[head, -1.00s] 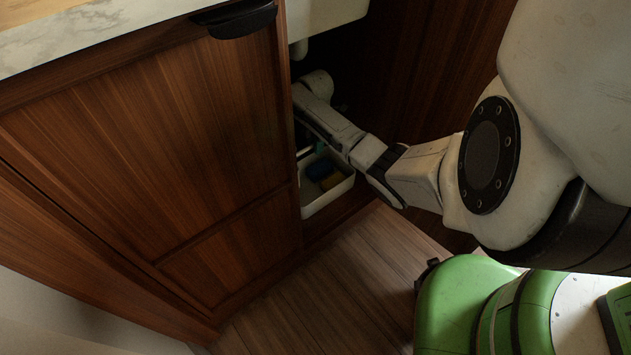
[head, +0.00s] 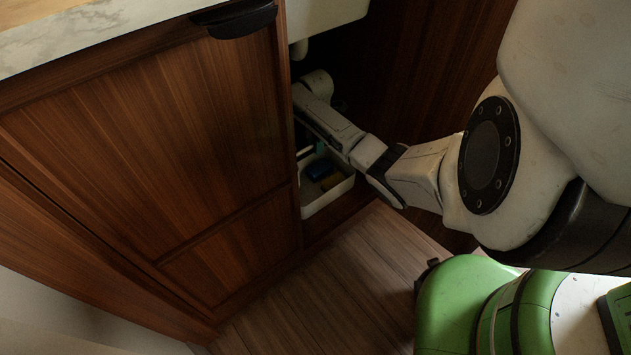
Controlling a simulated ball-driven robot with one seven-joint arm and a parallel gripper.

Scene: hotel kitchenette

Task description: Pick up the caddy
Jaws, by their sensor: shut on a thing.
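The caddy (head: 328,196) is a white open-topped bin inside the open cabinet, low down and just right of the door's edge. A blue item (head: 318,171) and a dull yellowish item (head: 331,181) lie in it, with a bit of teal showing near its back. Its left part is hidden behind the door and its back part by my arm. My arm reaches into the cabinet from the right, above the caddy. My gripper's fingers are hidden in the dark behind the door and arm, so their contact with the caddy does not show.
The wooden cabinet door (head: 150,170) with a black handle (head: 236,19) stands close to my arm on the left. A white basin (head: 325,14) is above the opening, and a marble counter (head: 80,30) is at the upper left. Wooden floor (head: 330,285) lies clear in front.

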